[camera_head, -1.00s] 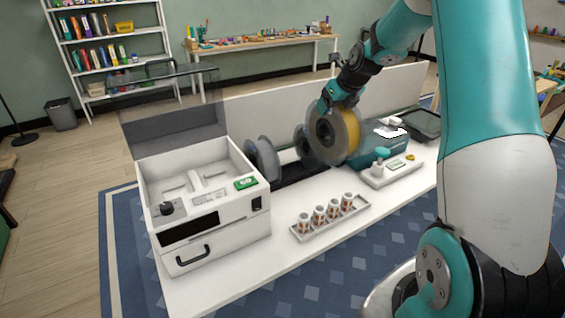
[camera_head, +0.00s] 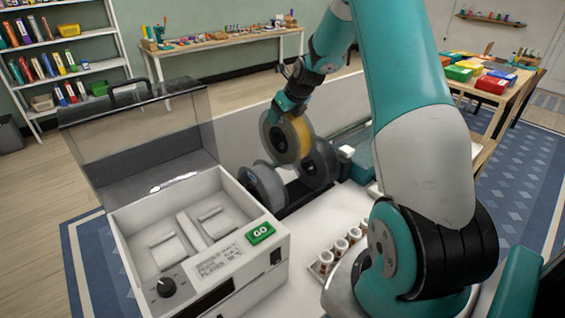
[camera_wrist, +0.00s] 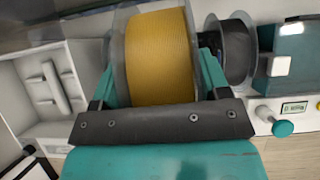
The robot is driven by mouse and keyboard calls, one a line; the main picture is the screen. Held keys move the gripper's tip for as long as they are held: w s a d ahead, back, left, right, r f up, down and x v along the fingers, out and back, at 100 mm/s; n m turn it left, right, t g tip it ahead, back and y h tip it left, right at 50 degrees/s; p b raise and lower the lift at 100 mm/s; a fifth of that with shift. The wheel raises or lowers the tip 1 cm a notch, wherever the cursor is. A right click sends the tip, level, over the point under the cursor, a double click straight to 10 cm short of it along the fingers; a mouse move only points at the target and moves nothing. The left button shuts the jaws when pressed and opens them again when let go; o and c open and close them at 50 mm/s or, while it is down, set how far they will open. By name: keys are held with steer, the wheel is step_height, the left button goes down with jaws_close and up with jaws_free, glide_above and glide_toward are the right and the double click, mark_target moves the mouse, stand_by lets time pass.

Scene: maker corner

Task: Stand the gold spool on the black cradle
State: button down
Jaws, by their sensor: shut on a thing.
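The gold spool (camera_head: 296,138), with gold filament between clear grey flanges, hangs upright from my gripper (camera_head: 287,106). In the wrist view the gold spool (camera_wrist: 160,55) fills the space between the two teal fingers of my gripper (camera_wrist: 158,78), which is shut on it. The black cradle (camera_head: 297,192) is on the white bench below, partly hidden by spools. A grey spool (camera_head: 263,187) stands at its left end and a dark spool (camera_head: 322,165) at its right. The gold spool appears above the stretch between them; its exact clearance cannot be told.
A white machine (camera_head: 150,235) with a raised clear lid (camera_head: 140,140) and green GO button stands left of the cradle. A tray of several small vials (camera_head: 340,250) lies in front. A teal box (camera_head: 357,155) is at right, and a low panel runs behind.

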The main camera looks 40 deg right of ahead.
steer(key=f, duration=0.3)
steer(key=d+f+p, duration=0.1)
steer(key=f, duration=0.3)
steer(key=f+p, duration=0.1)
steer(key=f, duration=0.2)
steer(key=shift+s+d+f, duration=0.25)
steer(key=shift+s+d, duration=0.15)
steer(key=shift+a+f+p, duration=0.1)
steer(key=shift+f+p, duration=0.55)
steer(key=shift+f, duration=1.55)
steer(key=shift+f+b, duration=0.5)
steer(key=shift+f, duration=0.15)
steer(key=shift+c, duration=0.6)
jaws_free()
